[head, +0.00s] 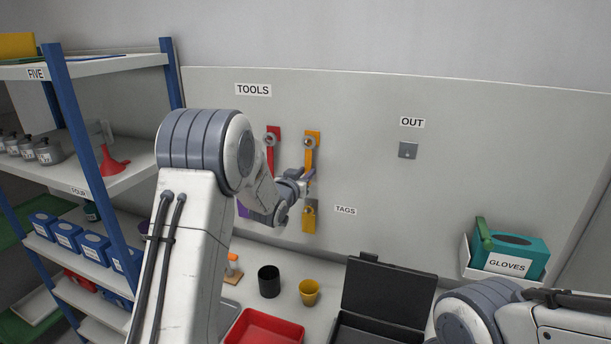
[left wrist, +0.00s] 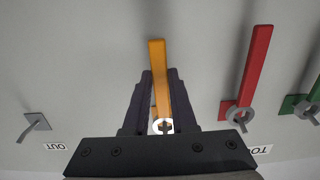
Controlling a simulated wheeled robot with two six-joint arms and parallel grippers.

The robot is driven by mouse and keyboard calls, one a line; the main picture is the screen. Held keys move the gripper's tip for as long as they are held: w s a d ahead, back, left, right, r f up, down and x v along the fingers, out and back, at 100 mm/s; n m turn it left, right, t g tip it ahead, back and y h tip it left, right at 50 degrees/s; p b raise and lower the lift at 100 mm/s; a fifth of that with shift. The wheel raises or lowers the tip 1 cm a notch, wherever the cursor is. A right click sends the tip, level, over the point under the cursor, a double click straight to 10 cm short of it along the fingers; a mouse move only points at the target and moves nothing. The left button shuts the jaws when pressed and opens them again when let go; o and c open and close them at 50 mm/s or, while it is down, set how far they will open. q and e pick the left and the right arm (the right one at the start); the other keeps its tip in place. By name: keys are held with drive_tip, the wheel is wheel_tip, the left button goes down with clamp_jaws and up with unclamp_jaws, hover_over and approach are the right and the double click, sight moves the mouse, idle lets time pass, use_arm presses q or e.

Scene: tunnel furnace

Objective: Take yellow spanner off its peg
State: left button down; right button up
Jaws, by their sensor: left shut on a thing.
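The yellow spanner (head: 313,156), more orange in tone, hangs upright against the grey tool board, with its grey ring end at the top by its peg (head: 309,141). My left gripper (head: 307,184) is shut on the spanner's shaft, below the ring. In the left wrist view, the yellow spanner (left wrist: 157,62) runs between the two dark fingers (left wrist: 158,100), and its ring (left wrist: 162,126) shows pale near the gripper body. Whether the ring is fully around the peg is too small to tell. My right arm shows at the lower right, but its gripper is out of view.
A red spanner (head: 273,136) hangs close to the left, also in the left wrist view (left wrist: 256,65). An empty peg (head: 408,150) is under OUT. An open black case (head: 388,291) and cups stand below.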

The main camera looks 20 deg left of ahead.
use_arm(q)
drive_tip(key=shift+s, duration=0.15)
drive_tip(key=shift+s+r+b, duration=0.2)
drive_tip(key=shift+s+b, duration=0.1)
drive_tip(key=shift+s, duration=0.5)
drive_tip(key=shift+s+r+b, duration=0.2)
drive_tip(key=shift+s+b, duration=0.1)
drive_tip(key=shift+s, duration=0.5)
drive_tip(key=b, duration=0.2)
approach(307, 170)
drive_tip(key=shift+s+f, duration=0.15)
drive_tip(key=shift+s, duration=1.05)
